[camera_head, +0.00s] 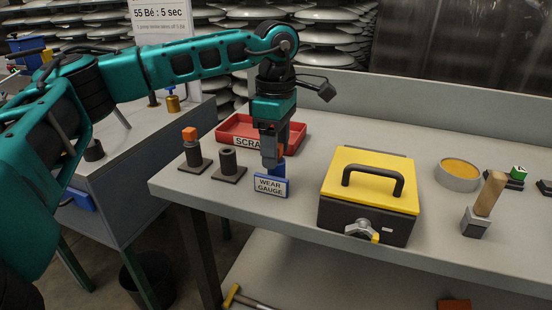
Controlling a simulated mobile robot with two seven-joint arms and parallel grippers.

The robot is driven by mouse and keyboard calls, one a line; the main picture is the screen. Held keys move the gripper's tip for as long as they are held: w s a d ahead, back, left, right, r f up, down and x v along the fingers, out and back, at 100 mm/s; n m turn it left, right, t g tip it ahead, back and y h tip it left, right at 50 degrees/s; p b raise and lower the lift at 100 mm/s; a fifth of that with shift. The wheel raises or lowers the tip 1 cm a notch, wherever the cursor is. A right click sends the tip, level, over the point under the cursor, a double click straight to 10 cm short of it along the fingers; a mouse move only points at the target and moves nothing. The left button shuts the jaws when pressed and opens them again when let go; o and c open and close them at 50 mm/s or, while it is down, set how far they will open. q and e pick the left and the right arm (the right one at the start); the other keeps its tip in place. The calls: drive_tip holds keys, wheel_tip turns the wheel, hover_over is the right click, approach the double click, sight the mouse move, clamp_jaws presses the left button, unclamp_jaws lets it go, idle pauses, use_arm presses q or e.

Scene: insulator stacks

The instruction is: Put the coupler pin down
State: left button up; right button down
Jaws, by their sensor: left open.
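My left gripper (271,160) points straight down over the blue wear gauge (271,187), its fingers at or just above the gauge's top. It is open. A small orange bit shows beside the fingers; I cannot tell whether it belongs to a pin in the gauge, as the gripper hides most of it. A dark pin with an orange top (190,148) stands upright on a square base left of the gripper. A hollow dark cylinder (228,162) on another square base stands between them. My right gripper is not in view.
A red scrap tray (234,129) lies behind the gripper. A yellow-lidded box (368,181) with a black handle stands to the right. Further right are a round tin (458,184) and a wooden-handled tool (489,194). The bench's front edge is close to the gauge.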

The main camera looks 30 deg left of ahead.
use_arm(q)
clamp_jaws()
idle(0.5)
drive_tip(key=shift+r, duration=0.1)
